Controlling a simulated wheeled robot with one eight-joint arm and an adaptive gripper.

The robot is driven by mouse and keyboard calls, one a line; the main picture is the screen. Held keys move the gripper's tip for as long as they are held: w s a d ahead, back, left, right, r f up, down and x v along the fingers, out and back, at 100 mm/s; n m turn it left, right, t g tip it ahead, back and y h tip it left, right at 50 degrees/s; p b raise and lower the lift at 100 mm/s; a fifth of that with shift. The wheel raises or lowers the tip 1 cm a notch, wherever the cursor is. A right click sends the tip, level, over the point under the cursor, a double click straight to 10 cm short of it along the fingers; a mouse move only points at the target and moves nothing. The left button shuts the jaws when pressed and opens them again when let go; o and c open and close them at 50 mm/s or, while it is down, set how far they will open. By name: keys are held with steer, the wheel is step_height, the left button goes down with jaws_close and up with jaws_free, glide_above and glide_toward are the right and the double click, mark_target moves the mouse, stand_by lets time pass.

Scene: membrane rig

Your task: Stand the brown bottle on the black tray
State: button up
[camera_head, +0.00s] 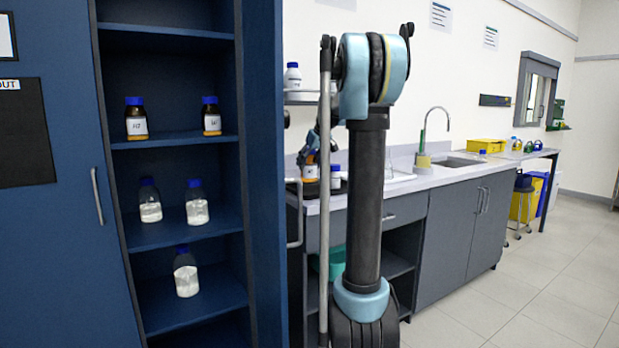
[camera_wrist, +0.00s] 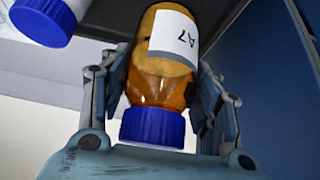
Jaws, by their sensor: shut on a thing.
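The brown bottle (camera_wrist: 160,85) has a blue cap and a white label reading A7. In the wrist view it sits between the two fingers of my gripper (camera_wrist: 166,68), which is shut on it. In the head view the brown bottle (camera_head: 310,172) is over the black tray (camera_head: 292,186) at the left end of the counter, partly behind my arm. It looks upright. I cannot tell whether its base touches the tray, as the contact is too small to see.
A white bottle with a blue cap (camera_head: 335,178) stands close to the right of the brown bottle; a white bottle also shows in the wrist view (camera_wrist: 40,22). A blue cabinet (camera_head: 265,180) holding several bottles is at the left. A sink (camera_head: 455,161) is farther right.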

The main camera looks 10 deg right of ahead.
mark_target(309, 172)
steer(key=shift+f, duration=2.2)
steer(key=o, duration=1.4)
steer(key=shift+c, duration=0.2)
steer(key=shift+s, duration=0.1)
steer(key=v, duration=1.2)
steer(key=s+a+f+m+g+h, duration=0.1)
steer(key=s+f, duration=1)
steer(key=s, duration=0.3)
steer(key=s+a+f+m+g+h, duration=0.1)
steer(key=s+f+m, duration=0.1)
steer(key=s+f, duration=0.8)
steer(key=s+a+f+m+g, duration=0.1)
steer(key=s+f, duration=1)
steer(key=s, duration=0.9)
steer(key=shift+f+m+g+h, duration=0.3)
steer(key=shift+m+g+h, duration=0.1)
